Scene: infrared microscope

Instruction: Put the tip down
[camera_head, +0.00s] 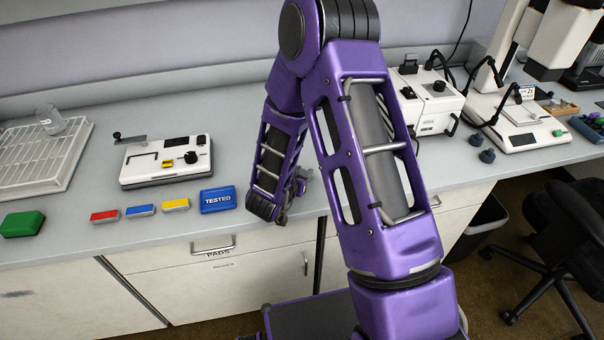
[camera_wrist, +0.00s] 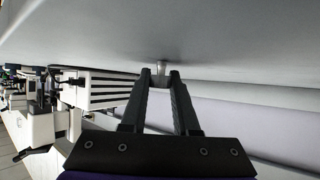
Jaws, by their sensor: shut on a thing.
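The tip is a small pale metallic piece (camera_wrist: 161,68), seen in the wrist view between the ends of my fingers. My gripper (camera_wrist: 160,82) is shut on it, and it sticks out a little beyond the fingertips. The grey bench top (camera_wrist: 90,30) fills the upper part of that view, close to the tip; I cannot tell whether they touch. In the head view my gripper (camera_head: 298,183) is low over the bench near its front edge, partly hidden by my arm. The tip cannot be made out there.
Left on the bench (camera_head: 110,185) are a white device (camera_head: 165,165), a blue TESTED box (camera_head: 218,199), red, blue and yellow blocks (camera_head: 140,210), a green block (camera_head: 22,224) and a white rack (camera_head: 40,160) with a glass beaker (camera_head: 50,120). Microscope equipment (camera_head: 515,120) stands right. Bench between is clear.

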